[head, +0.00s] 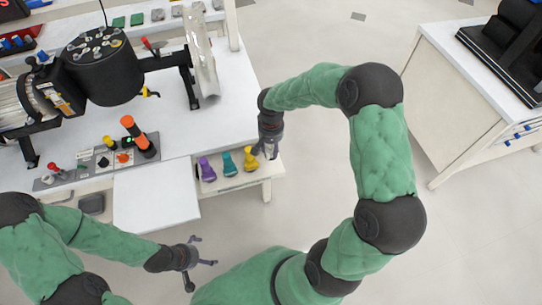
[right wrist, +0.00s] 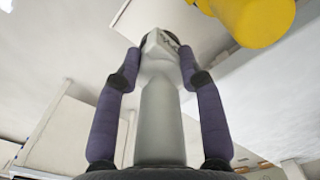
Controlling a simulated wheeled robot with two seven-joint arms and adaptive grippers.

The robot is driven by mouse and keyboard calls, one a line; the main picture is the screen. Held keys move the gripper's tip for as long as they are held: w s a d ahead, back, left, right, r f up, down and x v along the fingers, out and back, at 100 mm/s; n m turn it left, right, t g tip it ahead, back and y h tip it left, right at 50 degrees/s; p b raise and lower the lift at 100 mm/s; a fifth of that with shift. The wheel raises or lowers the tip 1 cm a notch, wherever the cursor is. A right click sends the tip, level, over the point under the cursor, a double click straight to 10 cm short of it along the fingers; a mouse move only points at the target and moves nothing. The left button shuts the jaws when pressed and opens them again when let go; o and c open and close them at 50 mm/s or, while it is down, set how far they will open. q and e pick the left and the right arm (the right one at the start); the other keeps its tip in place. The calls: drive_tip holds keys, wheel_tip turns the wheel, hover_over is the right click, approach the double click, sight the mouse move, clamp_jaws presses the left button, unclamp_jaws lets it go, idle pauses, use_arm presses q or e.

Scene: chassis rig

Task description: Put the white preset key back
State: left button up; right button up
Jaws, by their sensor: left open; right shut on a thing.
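The white preset key (right wrist: 160,115) is upright between the fingers of my right gripper in the right wrist view. In the head view my right gripper (head: 270,153) is at the right end of a small shelf (head: 262,174), just right of the yellow key (head: 250,162). A teal key (head: 229,166) and a purple key (head: 207,171) stand in a row to its left. Whether the white key touches the shelf cannot be told. My left gripper (head: 196,251) is open and empty, over the floor in front of the bench.
The bench (head: 215,125) carries a control panel (head: 80,168) with an orange-topped lever (head: 134,132), and a black round machine head (head: 100,62). A yellow key (right wrist: 252,18) is close to the right gripper in the right wrist view. A white cabinet (head: 455,100) stands at the right.

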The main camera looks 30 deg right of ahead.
sight(271, 154)
drive_tip(key=shift+f+b, duration=0.9)
drive_tip(key=shift+f, duration=1.35)
drive_tip(key=shift+f, duration=0.2)
drive_tip(key=o, duration=1.1)
wheel_tip(271, 154, up, 12)
drive_tip(key=p, duration=0.4)
drive_tip(key=shift+r+p, duration=0.2)
drive_tip(key=shift+p, duration=0.2)
